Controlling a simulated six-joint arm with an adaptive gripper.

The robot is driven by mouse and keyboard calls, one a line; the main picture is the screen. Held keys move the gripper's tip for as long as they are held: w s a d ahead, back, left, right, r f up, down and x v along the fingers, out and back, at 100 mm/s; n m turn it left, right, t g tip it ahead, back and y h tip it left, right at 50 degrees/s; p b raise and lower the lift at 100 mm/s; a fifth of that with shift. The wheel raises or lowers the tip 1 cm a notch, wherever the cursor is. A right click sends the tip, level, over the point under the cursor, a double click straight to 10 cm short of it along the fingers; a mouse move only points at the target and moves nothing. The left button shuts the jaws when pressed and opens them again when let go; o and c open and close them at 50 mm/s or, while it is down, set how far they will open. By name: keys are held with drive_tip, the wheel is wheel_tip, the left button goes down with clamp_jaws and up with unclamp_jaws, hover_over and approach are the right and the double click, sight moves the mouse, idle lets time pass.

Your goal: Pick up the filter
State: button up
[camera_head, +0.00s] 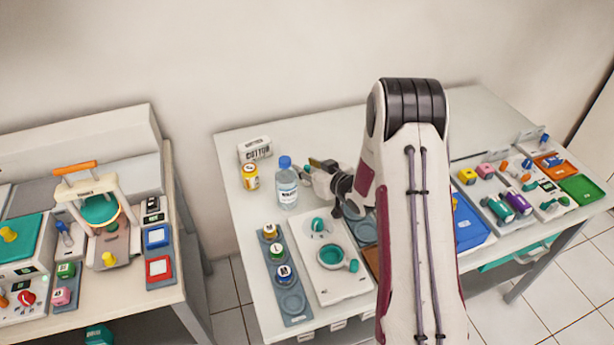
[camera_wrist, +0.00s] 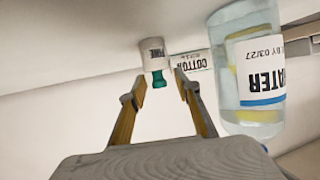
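A small white labelled cylinder with a teal end, apparently the filter (camera_wrist: 155,56), shows upside down in the wrist view. It lies between and just beyond the two yellow fingertips of my gripper (camera_wrist: 160,76). The fingers stand apart on either side of it, with a narrow gap at the right tip. Contact with the left finger is hard to judge. In the head view my gripper (camera_head: 321,166) is low over the back of the table, right of the water bottle, with a small pale piece by its tips.
The water bottle (camera_head: 287,184) stands close beside my gripper, and is large in the wrist view (camera_wrist: 246,75). The cotton box (camera_head: 254,149) and a yellow jar (camera_head: 250,177) are further left. A white tray (camera_head: 340,292) and a grey vial rack (camera_head: 297,317) lie in front.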

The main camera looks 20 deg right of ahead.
sight(307, 167)
drive_tip(key=c, duration=0.9)
drive_tip(key=shift+r, duration=0.1)
drive_tip(key=shift+r, duration=4.95)
